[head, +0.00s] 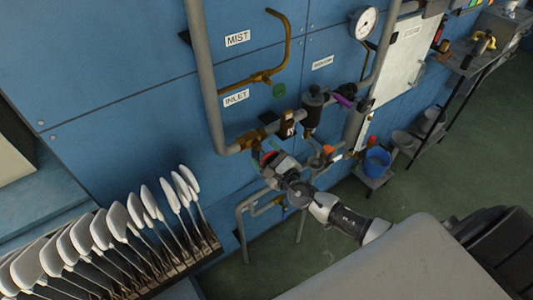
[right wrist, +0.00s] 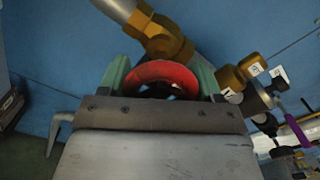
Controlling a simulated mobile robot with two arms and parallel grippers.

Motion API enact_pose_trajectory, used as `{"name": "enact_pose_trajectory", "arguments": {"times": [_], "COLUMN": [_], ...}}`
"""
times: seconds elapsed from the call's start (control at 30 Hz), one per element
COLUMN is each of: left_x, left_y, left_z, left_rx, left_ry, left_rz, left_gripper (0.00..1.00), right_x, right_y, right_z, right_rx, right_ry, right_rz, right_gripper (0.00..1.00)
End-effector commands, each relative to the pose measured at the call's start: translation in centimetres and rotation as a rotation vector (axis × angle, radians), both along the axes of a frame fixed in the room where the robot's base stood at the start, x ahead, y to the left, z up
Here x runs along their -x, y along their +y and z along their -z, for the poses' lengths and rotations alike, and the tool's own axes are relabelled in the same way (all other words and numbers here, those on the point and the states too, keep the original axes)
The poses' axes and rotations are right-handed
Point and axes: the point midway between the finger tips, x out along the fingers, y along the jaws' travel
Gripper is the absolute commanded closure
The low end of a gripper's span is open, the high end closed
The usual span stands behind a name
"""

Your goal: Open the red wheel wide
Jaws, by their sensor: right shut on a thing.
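The red wheel (right wrist: 165,72) sits in front of a brass valve body (right wrist: 165,40) in the right wrist view. My right gripper (right wrist: 162,82) has its two green fingers on either side of the wheel's rim and is shut on it. The lower part of the wheel is hidden behind the gripper's palm. In the head view the right gripper (head: 270,158) is at the pipework under the INLET label (head: 236,98), and it covers most of the wheel. My left gripper is not in view.
Grey and brass pipes (head: 205,70) run along the blue wall around the right gripper. A purple-handled valve (head: 343,100) and an orange knob (head: 328,149) are to its right. A rack of white sock boards (head: 110,222) stands at lower left.

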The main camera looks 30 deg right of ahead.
Motion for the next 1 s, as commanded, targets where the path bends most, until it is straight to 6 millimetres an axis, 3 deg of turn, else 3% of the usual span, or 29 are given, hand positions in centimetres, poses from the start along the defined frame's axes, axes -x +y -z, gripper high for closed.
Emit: {"name": "enact_pose_trajectory", "arguments": {"times": [0.6, 1.0], "left_x": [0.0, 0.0], "left_y": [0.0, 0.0], "left_z": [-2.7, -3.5], "left_rx": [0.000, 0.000], "left_ry": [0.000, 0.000], "left_rz": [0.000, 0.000], "left_gripper": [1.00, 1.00], "right_x": [0.1, 0.1], "right_y": [-0.2, -0.2], "right_z": [-0.2, -0.2], "right_rx": [0.550, 0.741], "right_ry": [-0.071, -0.099], "right_rz": [-0.003, -0.003], "right_gripper": [0.59, 0.59]}}
